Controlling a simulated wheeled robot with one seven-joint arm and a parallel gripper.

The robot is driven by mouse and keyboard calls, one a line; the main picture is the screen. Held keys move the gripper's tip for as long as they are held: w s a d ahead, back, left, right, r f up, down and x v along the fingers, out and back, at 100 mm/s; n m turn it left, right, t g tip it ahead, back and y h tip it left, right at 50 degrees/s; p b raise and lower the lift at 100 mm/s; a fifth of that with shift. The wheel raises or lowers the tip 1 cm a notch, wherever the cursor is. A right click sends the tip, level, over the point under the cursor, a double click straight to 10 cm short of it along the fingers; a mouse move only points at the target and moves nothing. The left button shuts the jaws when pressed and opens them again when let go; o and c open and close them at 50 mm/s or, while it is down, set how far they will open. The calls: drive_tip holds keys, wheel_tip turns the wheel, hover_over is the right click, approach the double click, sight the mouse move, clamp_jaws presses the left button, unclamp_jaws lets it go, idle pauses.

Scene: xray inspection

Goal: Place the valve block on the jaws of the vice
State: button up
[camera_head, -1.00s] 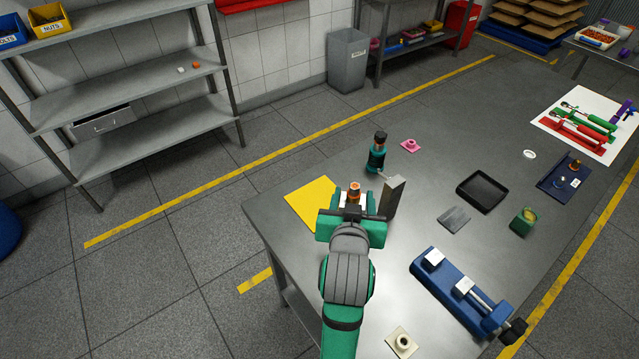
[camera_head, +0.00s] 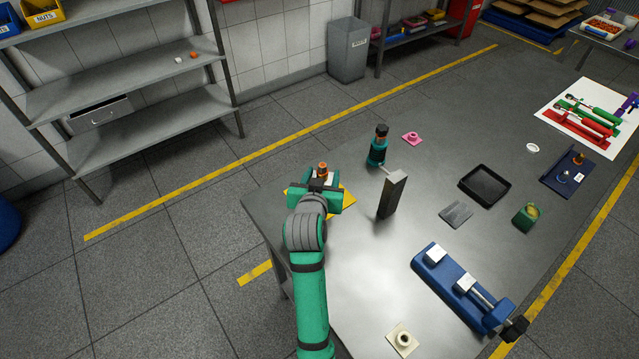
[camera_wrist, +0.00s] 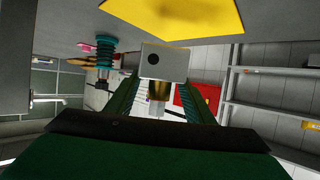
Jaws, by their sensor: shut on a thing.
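The valve block (camera_wrist: 163,63) is a pale grey block with a dark round hole and a brass fitting. It sits between the fingers of my gripper (camera_wrist: 165,98) in the wrist view. In the head view my gripper (camera_head: 320,182) holds it over the yellow mat (camera_head: 348,199) at the table's far left corner; only its orange top and a pale part show. I cannot tell its height above the mat. The blue vice (camera_head: 447,283) lies at the near right of the table. Its two pale jaws (camera_head: 436,255) stand apart with nothing on them.
A tall grey block (camera_head: 391,197) and a teal bottle-like tool (camera_head: 377,149) stand right of my gripper. A black tray (camera_head: 485,187), a grey plate (camera_head: 456,214) and a green holder (camera_head: 526,217) lie beyond the vice. A cream flanged part (camera_head: 402,340) lies near the front edge.

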drive_tip(key=shift+w+a+f, duration=0.3)
drive_tip(key=shift+w+f, duration=0.15)
drive_tip(key=shift+f, duration=0.1)
drive_tip(key=shift+w+f, duration=0.1)
drive_tip(key=shift+f, duration=1.55)
drive_tip(key=shift+f, duration=0.15)
drive_tip(key=o, duration=1.4)
